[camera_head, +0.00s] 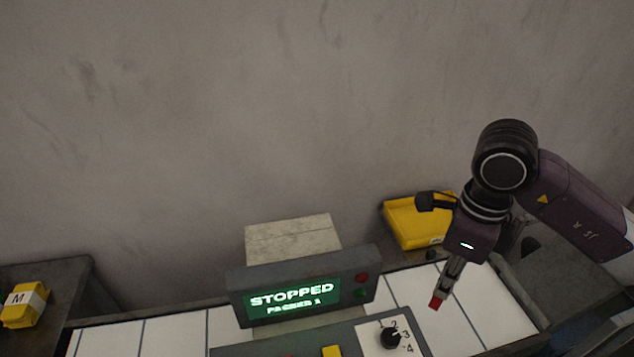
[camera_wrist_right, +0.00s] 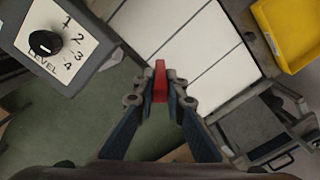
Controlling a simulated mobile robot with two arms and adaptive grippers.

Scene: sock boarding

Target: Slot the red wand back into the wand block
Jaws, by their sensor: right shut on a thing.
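The red wand (camera_wrist_right: 160,82) is between the fingertips of my right gripper (camera_wrist_right: 168,95), which is shut on it. In the head view my right gripper (camera_head: 450,280) points down with the red tip (camera_head: 436,303) showing below its fingers. It is to the right of the level dial and appears above the white slatted surface. How far above I cannot tell. Most of the wand is hidden by the fingers. I cannot make out the wand block in either view. My left gripper is not in view.
A control box with a black level dial (camera_head: 391,338) stands at the front. Behind it a display (camera_head: 300,295) reads STOPPED. A yellow bin (camera_head: 412,228) is at the back right. A yellow pack marked M (camera_head: 24,306) lies on the left table. White slats (camera_head: 490,308) lie bare.

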